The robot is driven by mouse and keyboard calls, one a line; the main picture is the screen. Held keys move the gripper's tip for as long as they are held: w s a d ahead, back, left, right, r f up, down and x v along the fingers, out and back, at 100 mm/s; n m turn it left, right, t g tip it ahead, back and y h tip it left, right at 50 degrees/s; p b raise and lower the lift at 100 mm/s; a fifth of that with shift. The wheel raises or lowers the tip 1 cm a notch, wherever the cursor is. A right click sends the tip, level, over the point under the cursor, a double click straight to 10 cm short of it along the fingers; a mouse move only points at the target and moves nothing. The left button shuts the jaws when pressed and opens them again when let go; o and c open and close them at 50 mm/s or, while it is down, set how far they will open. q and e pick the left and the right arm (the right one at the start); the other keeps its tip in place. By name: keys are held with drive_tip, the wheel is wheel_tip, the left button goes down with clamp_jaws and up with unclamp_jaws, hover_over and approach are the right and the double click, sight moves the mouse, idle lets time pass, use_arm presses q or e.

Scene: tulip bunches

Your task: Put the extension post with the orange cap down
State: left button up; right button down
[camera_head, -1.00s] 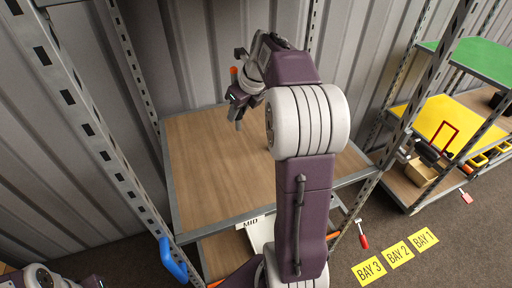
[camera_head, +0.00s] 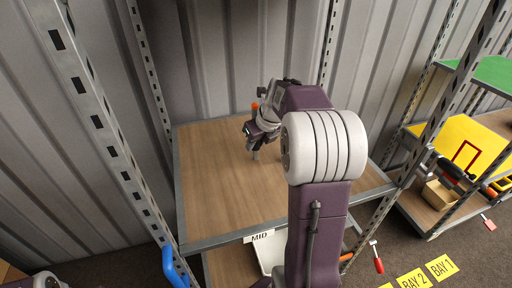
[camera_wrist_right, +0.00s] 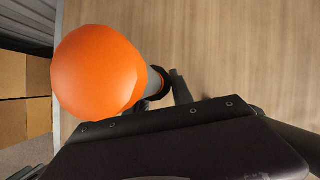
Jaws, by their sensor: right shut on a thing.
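My right gripper (camera_head: 255,146) reaches over the wooden shelf board (camera_head: 215,190) marked MID and is shut on the extension post. The post's orange cap (camera_head: 255,106) shows just above the gripper in the head view. In the right wrist view the orange cap (camera_wrist_right: 98,72) looms large at the left, with a short grey stretch of the post (camera_wrist_right: 154,82) beside it. The post looks about upright. Its lower end is low over the board; I cannot tell whether it touches. My left gripper is out of view; only a bit of my left arm shows at the bottom left.
Perforated metal uprights (camera_head: 95,120) stand at the shelf's corners. A blue hook (camera_head: 174,268) hangs at the front left, and a red-handled tool (camera_head: 377,260) at the front right. Another rack with a yellow shelf (camera_head: 455,140) stands at the right. The board's left part is bare.

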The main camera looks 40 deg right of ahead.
sight(254, 106)
drive_tip(key=shift+f, duration=0.4)
drive_tip(key=shift+f, duration=0.1)
drive_tip(key=c, duration=1.1)
unclamp_jaws()
drive_tip(key=shift+r, duration=0.4)
drive_tip(key=p+v, duration=0.2)
drive_tip(key=v, duration=0.9)
drive_tip(key=shift+s+r, duration=0.2)
